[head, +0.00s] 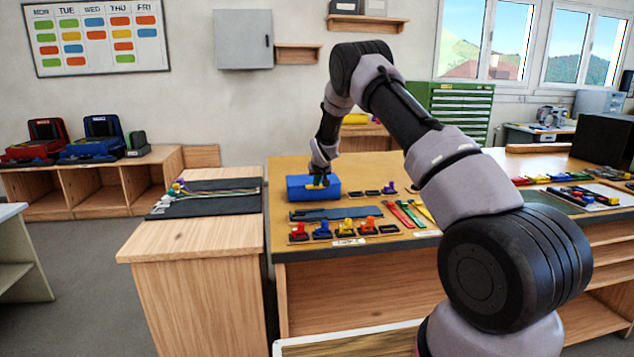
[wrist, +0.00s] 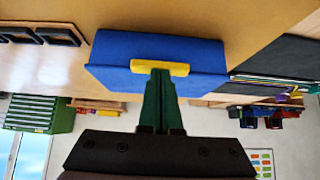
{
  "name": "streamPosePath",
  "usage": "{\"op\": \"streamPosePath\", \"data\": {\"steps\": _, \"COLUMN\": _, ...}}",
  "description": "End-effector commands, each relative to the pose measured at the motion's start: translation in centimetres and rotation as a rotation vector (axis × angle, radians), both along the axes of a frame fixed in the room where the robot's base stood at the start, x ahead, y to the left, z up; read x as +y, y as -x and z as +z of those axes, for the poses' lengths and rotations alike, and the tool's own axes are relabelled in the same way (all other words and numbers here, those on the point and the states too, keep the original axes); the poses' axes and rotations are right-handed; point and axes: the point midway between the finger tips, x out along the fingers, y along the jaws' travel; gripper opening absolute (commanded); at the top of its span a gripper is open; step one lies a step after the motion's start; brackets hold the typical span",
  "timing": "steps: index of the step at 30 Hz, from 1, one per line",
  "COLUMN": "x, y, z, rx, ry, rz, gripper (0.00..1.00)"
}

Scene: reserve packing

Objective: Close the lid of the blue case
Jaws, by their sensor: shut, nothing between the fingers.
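The blue case (head: 300,190) sits on the wooden bench top, left of centre in the head view. It looks like a solid blue block there, and I cannot tell whether its lid is fully down. In the wrist view the blue case (wrist: 120,50) shows two blue faces meeting along an edge, with a yellow handle (wrist: 178,68) at that edge. My gripper (head: 319,176) is above the case, pointing down. In the wrist view its green fingers (wrist: 160,75) are together and empty, their tips at the yellow handle. Whether they touch it is unclear.
A dark blue-grey flat strip (head: 335,213) lies in front of the case. A row of coloured clips (head: 345,227) is along the bench's front edge. Red and green straps (head: 400,214) lie to the right. A black mat with cables (head: 215,198) is on the left cabinet.

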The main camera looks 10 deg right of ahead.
Motion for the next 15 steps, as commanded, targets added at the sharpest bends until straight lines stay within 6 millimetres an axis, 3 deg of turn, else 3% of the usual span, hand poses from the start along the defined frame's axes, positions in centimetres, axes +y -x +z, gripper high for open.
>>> {"op": "streamPosePath", "data": {"steps": 1, "x": 0.1, "y": 1.1, "z": -2.4, "rx": 0.042, "ry": 0.0, "rz": -0.004, "gripper": 0.0}}
{"op": "streamPosePath", "data": {"steps": 3, "x": 0.1, "y": 1.1, "z": -2.4, "rx": 0.042, "ry": 0.0, "rz": -0.003, "gripper": 0.0}}
{"op": "streamPosePath", "data": {"steps": 10, "x": 0.1, "y": 1.1, "z": -2.1, "rx": 0.04, "ry": -0.001, "rz": -0.003, "gripper": 0.0}}
{"op": "streamPosePath", "data": {"steps": 15, "x": 0.1, "y": 0.8, "z": 0.0, "rx": 0.029, "ry": -0.002, "rz": -0.002, "gripper": 0.0}}
